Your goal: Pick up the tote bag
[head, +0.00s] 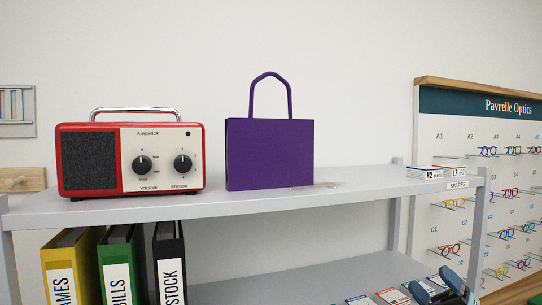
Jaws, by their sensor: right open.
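The purple tote bag (270,155) stands upright on the upper grey shelf (345,184), near the middle of the head view. Its single visible handle loop (270,75) sticks up above it. My right gripper (435,284) is at the bottom right, open, low in front of the lower shelf. It is well below and to the right of the bag and apart from it. My left gripper is not in view.
A red radio (130,158) stands left of the bag. Small boxes (437,172) sit at the shelf's right end. Binders (117,264) and flat small boxes (390,296) are on the lower shelf. An eyeglass display (482,180) stands at the right.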

